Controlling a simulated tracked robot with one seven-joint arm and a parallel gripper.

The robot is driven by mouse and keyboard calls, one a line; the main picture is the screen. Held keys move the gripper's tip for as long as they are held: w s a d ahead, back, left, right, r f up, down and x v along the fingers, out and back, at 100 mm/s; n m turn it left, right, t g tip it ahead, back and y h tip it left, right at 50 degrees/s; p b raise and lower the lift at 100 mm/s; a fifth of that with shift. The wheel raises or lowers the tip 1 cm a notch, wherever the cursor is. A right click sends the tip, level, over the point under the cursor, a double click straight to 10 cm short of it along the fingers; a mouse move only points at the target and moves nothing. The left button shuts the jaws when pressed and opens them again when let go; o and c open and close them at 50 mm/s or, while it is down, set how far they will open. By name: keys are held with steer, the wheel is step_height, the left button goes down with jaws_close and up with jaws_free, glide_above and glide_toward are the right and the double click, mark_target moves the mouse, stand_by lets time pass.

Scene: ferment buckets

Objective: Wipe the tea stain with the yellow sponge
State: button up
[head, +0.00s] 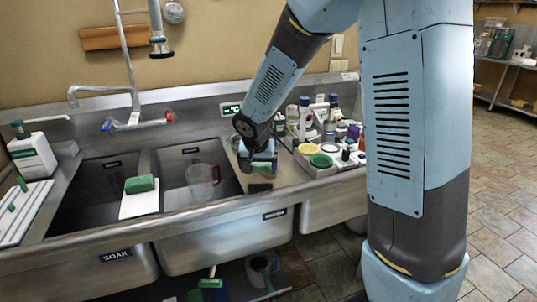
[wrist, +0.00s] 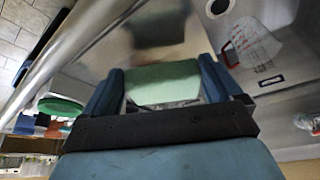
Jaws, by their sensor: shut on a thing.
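My gripper (head: 262,161) is above the steel strip just right of the right sink basin, pointing down. It is shut on a sponge (head: 263,166), which shows a green face in the head view. In the wrist view the sponge (wrist: 163,82) is pale green between the two blue fingers (wrist: 165,85). No yellow side shows. A dark patch (head: 260,187) lies on the steel just in front of the gripper; it also shows in the wrist view (wrist: 158,29). I cannot tell whether it is the tea stain, a shadow or a reflection. A small gap seems to separate sponge and steel.
A clear measuring jug (head: 200,183) stands in the right basin. A tray (head: 316,168) crowded with bottles and lids is close to the right of my gripper. A soap bottle (head: 33,155) stands far left.

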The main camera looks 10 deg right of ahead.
steer(key=shift+d+r, duration=0.15)
steer(key=shift+r, duration=1.85)
steer(key=shift+d, duration=1.2)
